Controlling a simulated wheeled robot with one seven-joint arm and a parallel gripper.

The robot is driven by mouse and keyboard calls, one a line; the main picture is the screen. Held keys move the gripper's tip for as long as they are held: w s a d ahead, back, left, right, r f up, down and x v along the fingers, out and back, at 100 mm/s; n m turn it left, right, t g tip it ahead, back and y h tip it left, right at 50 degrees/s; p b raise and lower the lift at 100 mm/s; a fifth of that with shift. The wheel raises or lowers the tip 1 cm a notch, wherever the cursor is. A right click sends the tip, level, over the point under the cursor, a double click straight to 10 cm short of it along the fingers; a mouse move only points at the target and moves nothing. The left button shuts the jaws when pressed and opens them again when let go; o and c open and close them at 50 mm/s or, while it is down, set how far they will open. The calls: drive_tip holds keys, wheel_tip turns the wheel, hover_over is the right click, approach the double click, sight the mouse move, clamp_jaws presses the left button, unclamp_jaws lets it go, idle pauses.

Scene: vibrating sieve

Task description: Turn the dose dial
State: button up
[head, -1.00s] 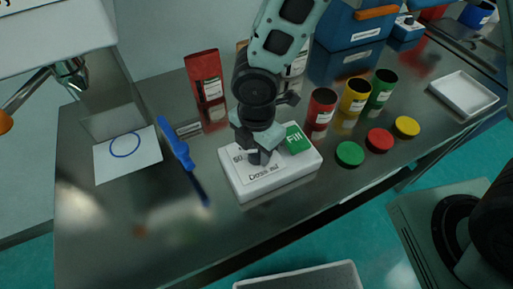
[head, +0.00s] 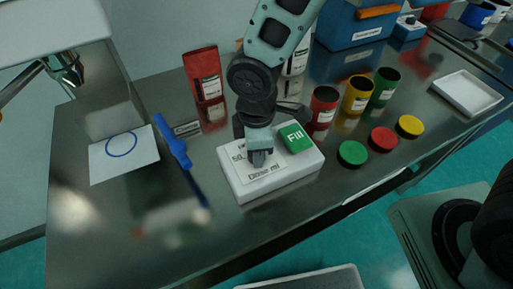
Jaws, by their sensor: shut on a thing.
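A white dosing box (head: 285,182) lies on the steel bench, with a "Dose ml" label and a printed "50" on its top. A green "Fill" button (head: 295,138) is at its right end. My gripper (head: 259,157) points down over the middle of the box top, shut on the dose dial. The dial is mostly hidden by the fingers.
Red, yellow and green canisters (head: 357,95) stand right of the box, with green, red and yellow lids (head: 382,139) in front. A red packet (head: 203,73) stands behind. A blue tool (head: 173,142) and white card with a blue circle (head: 124,155) lie left. A white tray (head: 467,92) is far right.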

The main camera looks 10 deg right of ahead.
drive_tip(key=shift+m, duration=0.5)
drive_tip(key=o, duration=1)
wheel_tip(320, 180, up, 18)
drive_tip(key=shift+f+p, duration=0.25)
drive_tip(key=shift+p, duration=0.25)
